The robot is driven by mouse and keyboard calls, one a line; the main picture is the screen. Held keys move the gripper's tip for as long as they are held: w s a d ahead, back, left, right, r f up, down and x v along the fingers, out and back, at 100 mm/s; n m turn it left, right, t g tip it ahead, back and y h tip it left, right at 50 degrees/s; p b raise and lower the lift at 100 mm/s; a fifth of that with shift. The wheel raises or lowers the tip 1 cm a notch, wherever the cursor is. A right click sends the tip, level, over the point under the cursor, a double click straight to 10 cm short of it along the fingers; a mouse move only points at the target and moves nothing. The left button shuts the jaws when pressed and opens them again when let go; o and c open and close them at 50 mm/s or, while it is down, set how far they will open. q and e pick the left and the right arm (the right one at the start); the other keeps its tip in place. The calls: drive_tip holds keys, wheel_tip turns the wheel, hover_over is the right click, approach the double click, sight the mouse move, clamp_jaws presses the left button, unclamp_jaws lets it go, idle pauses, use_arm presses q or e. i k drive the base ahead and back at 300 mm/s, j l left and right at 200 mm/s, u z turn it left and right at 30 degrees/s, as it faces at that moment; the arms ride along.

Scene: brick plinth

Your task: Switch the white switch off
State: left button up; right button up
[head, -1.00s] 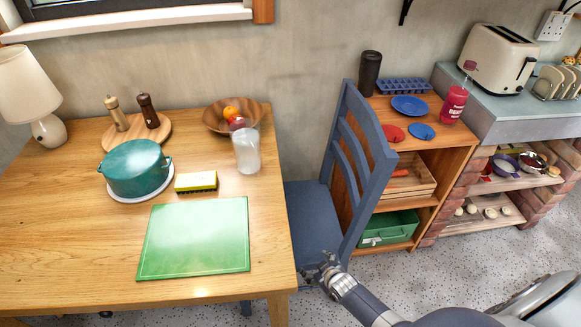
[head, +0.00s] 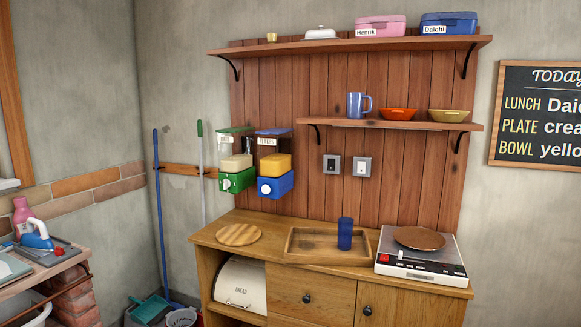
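Two small switch plates are mounted side by side on the wooden wall panel in the head view, below the short shelf. Neither of my grippers is in view.
A wooden cabinet (head: 310,281) stands below the switches, bearing a wooden tray (head: 298,256), a blue cup (head: 345,233) and a hotplate-like appliance (head: 420,270). Two dispensers (head: 237,180) (head: 273,187) hang left of the switches. A mop handle (head: 161,215) leans at the left.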

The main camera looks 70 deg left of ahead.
sight(361, 165)
drive_tip(key=i+u, duration=0.1)
drive_tip(key=u, duration=0.85)
drive_tip(key=i+l+u, duration=0.1)
drive_tip(key=u, duration=0.4)
drive_tip(key=i+l+u, duration=0.1)
drive_tip(key=u, duration=0.35)
